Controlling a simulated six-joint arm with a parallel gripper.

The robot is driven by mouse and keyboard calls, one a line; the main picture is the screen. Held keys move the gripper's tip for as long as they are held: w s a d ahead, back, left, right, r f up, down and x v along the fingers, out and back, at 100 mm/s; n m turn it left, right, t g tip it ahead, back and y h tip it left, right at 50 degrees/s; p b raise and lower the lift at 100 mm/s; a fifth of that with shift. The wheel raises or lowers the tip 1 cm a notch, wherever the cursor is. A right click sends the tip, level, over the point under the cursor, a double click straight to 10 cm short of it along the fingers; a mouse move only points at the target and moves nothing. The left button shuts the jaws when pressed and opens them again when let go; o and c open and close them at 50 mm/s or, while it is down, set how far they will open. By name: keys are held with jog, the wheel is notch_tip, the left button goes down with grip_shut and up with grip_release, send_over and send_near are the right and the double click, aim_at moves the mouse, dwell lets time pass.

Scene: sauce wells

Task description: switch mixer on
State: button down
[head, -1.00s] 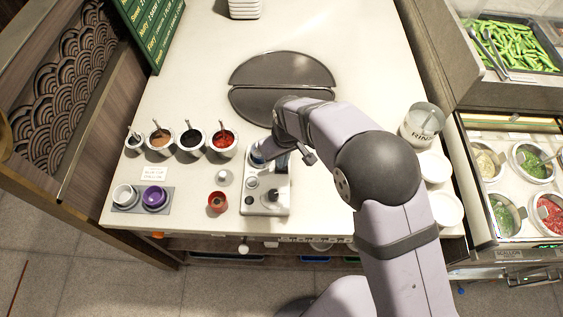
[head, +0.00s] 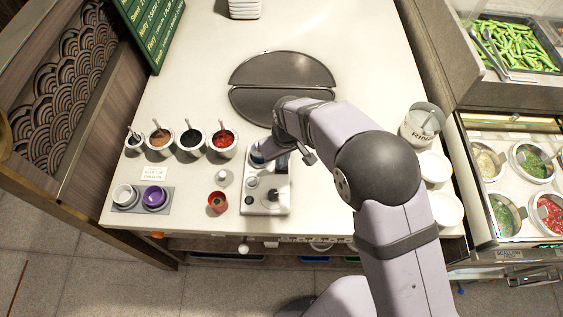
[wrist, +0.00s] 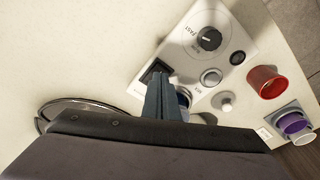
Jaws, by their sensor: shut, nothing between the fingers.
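The mixer (head: 256,205) is a white box at the front of the counter. In the wrist view its white panel (wrist: 184,62) shows a large black dial (wrist: 209,39) marked FAST, a round grey button (wrist: 211,76) and a small black knob (wrist: 237,57). A black switch (wrist: 150,72) sits at the panel's edge, partly hidden by my fingers. My gripper (wrist: 162,80) is shut and empty, its blue-grey fingertips at this switch. I cannot tell whether they touch it. In the head view my gripper (head: 262,153) is over the mixer's far end.
A red cup (head: 217,202) and a small white pot (head: 223,177) stand close left of the mixer. Several sauce pots (head: 190,143) line up further left, with a purple bowl (head: 155,198) in front.

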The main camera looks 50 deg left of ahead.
jog(key=shift+f+b, duration=0.4)
jog(key=shift+f, duration=0.2)
dwell(0.3)
jog(key=shift+r, duration=0.15)
notch_tip(320, 180, up, 7)
jog(key=p, duration=0.4)
jog(key=shift+p, duration=0.4)
dwell(0.5)
